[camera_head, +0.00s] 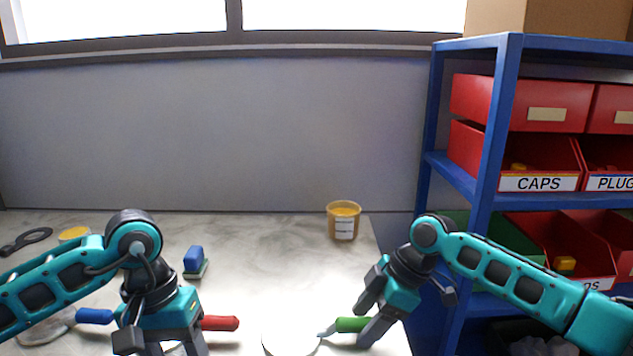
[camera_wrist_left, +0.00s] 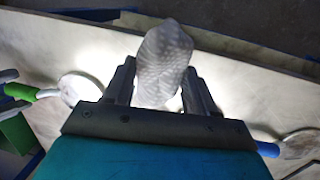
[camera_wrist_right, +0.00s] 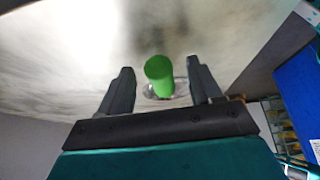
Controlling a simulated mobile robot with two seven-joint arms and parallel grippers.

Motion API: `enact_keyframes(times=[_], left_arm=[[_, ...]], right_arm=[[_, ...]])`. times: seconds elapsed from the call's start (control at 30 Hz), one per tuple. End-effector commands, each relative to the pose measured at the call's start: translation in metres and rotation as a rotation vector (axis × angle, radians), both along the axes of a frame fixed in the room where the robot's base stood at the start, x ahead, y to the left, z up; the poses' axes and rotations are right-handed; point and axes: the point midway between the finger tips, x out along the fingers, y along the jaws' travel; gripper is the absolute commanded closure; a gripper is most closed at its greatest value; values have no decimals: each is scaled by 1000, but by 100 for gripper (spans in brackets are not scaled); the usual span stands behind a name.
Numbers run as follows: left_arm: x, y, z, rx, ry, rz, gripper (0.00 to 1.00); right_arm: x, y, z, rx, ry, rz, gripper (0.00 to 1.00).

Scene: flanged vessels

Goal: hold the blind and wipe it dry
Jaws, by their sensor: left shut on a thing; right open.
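A blind with a pale round disc (camera_head: 288,340) and a green handle (camera_head: 352,324) lies at the table's front edge. My right gripper (camera_head: 366,312) is open at this handle. In the right wrist view the green handle (camera_wrist_right: 159,75) stands between the open fingers, with gaps on both sides. My left gripper (camera_head: 165,345) is shut on a whitish, textured wad that looks like a cloth (camera_wrist_left: 163,62). In the head view the wad is mostly hidden. The left gripper is left of the green-handled blind, apart from it.
A red handle (camera_head: 220,323) shows beside my left gripper. A blue handle (camera_head: 95,316) with a disc (camera_head: 45,332) lies further left. A blue brush-like block (camera_head: 194,260) and a yellow tub (camera_head: 343,220) stand behind. A blue shelf (camera_head: 484,170) with red bins borders the right.

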Motion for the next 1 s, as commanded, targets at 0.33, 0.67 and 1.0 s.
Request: enact_keyframes(times=[0.33, 0.67, 1.0], left_arm=[[0, 0, -3, 0, 0, 0, 68], [0, 0, -3, 0, 0, 0, 68], [0, 0, -3, 0, 0, 0, 68]], right_arm=[[0, 7, -12, 0, 0, 0, 36], [0, 7, -12, 0, 0, 0, 52], [0, 6, -12, 0, 0, 0, 84]])
